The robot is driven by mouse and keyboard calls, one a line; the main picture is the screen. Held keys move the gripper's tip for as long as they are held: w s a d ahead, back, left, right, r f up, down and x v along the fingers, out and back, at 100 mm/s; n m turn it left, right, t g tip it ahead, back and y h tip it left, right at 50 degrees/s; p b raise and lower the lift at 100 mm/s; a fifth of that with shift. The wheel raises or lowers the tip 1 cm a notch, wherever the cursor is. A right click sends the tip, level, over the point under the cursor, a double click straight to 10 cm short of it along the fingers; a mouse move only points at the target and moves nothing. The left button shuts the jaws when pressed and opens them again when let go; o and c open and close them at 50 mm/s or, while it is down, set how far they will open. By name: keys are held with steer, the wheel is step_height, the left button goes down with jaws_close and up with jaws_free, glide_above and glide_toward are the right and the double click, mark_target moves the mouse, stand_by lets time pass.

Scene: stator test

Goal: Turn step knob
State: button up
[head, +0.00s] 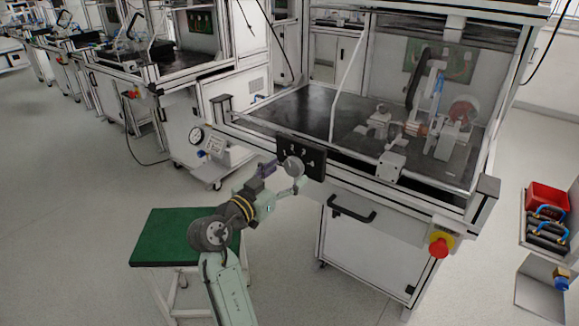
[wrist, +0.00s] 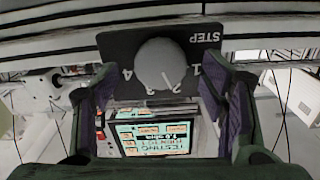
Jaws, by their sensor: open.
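The step knob (wrist: 157,64) is a round grey knob on a black panel (wrist: 205,38) marked STEP with the numbers 1 to 4. In the wrist view the panel appears upside down, and the knob's pointer line seems to be near the 2. In the head view the knob (head: 293,166) is on the front of the test bench. My gripper (wrist: 156,74) is open, with one purple-padded finger on each side of the knob and apparent gaps between them. My gripper (head: 283,176) also shows in the head view, close to the panel.
A lit test screen (wrist: 158,132) shows below the knob in the wrist view. The bench (head: 265,112) has a clear guard over its fixture. A red emergency button (head: 439,247) and a door handle (head: 350,209) are on its front. A green-topped stool (head: 165,238) stands beside my arm.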

steer(key=shift+x, duration=1.15)
steer(key=shift+c, duration=0.6)
steer(key=c, duration=1)
steer(key=shift+n, duration=0.3)
steer(key=n+p, duration=0.2)
steer(key=n, duration=0.3)
steer(key=shift+r, duration=0.1)
steer(key=shift+n+p, duration=1)
steer(key=shift+n, duration=0.7)
